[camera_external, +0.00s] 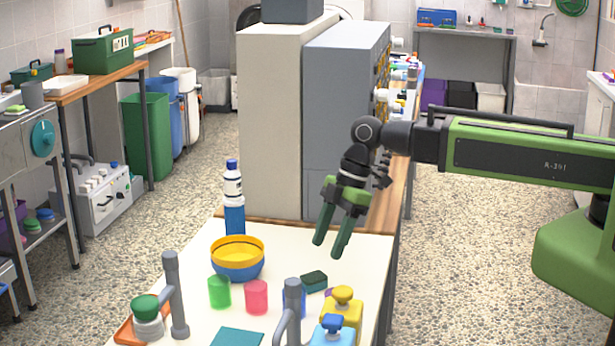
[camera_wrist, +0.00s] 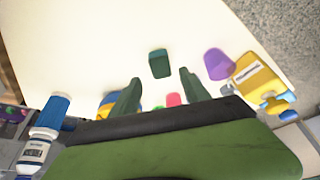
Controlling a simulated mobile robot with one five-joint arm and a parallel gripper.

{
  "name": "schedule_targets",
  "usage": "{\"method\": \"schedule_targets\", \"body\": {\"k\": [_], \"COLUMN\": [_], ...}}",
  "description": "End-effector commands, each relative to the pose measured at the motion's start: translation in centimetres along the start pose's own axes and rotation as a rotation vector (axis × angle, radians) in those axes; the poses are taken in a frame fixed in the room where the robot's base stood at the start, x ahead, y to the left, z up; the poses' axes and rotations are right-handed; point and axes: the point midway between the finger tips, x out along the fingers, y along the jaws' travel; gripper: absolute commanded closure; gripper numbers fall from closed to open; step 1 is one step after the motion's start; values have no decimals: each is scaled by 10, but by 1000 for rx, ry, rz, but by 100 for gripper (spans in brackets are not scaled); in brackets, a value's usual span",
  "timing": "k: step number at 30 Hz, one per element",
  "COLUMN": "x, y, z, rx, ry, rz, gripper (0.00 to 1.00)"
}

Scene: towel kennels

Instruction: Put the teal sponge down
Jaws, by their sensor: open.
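The teal sponge (camera_external: 314,281) is a small dark teal block lying on the white table (camera_external: 380,250). In the wrist view the sponge (camera_wrist: 159,64) lies ahead of the fingertips, roughly between their lines and apart from them. My gripper (camera_external: 329,250) is open and empty, its green fingers pointing down above the table, behind the sponge in the external view. The fingers also show in the wrist view (camera_wrist: 160,76).
A purple item (camera_wrist: 218,64) and a yellow bottle (camera_wrist: 254,72) stand near the sponge. Pink (camera_external: 256,297) and green (camera_external: 219,292) cups, stacked bowls (camera_external: 237,258) and a blue-white bottle (camera_external: 233,198) are to the left. A grey cabinet (camera_external: 345,110) stands behind.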

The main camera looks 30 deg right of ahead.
Motion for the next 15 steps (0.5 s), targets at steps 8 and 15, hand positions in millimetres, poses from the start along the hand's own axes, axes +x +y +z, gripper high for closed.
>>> {"method": "schedule_targets", "body": {"k": [8,15], "x": [-44,-42], "y": [0,0], "z": [-1,0], "rx": [0,0], "ry": [0,-1], "rz": [-1,-1], "gripper": [46,46]}}
